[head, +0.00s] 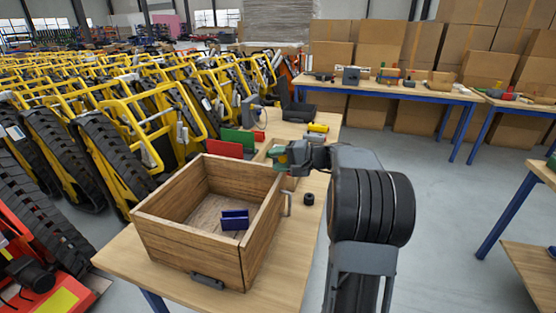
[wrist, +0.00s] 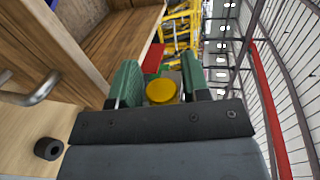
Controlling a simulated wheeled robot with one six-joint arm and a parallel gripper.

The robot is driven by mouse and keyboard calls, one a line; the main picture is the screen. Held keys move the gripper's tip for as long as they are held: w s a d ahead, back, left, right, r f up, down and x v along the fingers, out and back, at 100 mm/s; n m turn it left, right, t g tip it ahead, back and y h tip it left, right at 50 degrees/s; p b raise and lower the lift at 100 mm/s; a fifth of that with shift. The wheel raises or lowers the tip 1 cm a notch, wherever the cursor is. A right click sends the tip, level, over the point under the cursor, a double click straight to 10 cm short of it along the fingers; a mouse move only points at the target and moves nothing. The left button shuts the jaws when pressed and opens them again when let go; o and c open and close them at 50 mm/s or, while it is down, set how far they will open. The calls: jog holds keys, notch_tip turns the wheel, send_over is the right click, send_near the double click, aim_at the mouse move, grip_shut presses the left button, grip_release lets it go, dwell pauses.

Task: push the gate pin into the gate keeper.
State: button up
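My gripper (head: 291,154) has green fingers and is over the table, just past the right wall of the wooden box. In the wrist view its fingers (wrist: 161,88) stand either side of a round yellow end (wrist: 161,92), which fills the gap between them. I take this for the gate pin, held between the fingers; the rest of it is hidden behind its end. I cannot pick out the gate keeper for certain. A grey part shows just beyond the yellow end, largely hidden by it and the fingers.
The wooden box (head: 187,249) holds a blue block (head: 235,219) and has a metal handle (wrist: 32,91). A black ring (head: 308,198) lies beside it. Green (head: 238,138) and red (head: 222,149) panels and a yellow cylinder (head: 317,128) are farther back. The table's front right is clear.

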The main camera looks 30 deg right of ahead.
jog(key=shift+o, duration=0.9)
jog(key=v, duration=1.3)
jog(key=shift+s+d, duration=0.3)
